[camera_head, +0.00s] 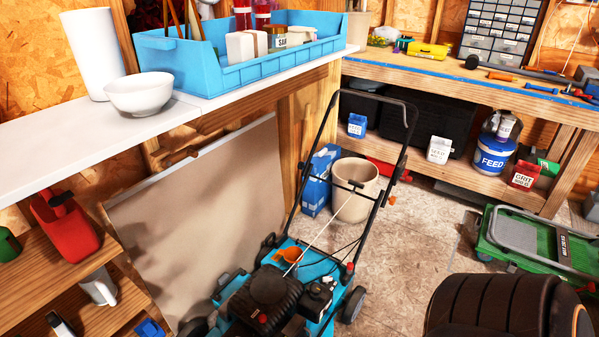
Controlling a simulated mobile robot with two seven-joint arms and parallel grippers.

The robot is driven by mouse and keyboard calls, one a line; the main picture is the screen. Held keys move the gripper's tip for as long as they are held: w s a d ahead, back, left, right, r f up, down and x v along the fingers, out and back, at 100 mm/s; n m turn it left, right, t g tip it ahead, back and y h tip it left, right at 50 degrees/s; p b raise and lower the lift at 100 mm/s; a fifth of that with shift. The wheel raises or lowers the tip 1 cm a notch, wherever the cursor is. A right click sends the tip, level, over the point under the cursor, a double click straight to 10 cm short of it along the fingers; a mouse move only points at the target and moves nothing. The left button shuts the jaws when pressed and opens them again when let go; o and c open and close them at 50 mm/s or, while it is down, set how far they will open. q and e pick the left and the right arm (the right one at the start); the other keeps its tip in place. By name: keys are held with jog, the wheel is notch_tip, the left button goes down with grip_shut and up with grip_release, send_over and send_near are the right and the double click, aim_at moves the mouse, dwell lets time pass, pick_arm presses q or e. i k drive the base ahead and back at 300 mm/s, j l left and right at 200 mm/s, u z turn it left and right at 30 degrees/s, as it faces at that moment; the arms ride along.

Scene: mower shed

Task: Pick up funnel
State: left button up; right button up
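An orange funnel-like piece (289,255) sits on the deck of a blue push mower (300,290), just behind its black engine. It is small in view, and I can see only its wide upper part. The mower's cord passes close by its right side. Neither of my grippers shows in the head view.
The mower's black handle (323,135) rises behind the orange piece. A beige bucket (355,190) and a blue box (318,182) stand beyond. A white shelf (90,150) is at left, a dark padded object (500,308) at lower right. Some floor (415,225) is clear.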

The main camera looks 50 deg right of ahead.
aim_at(291, 253)
jog(key=l, duration=0.55)
jog(key=i+l, duration=0.15)
jog(key=l, duration=1)
jog(key=i, duration=0.05)
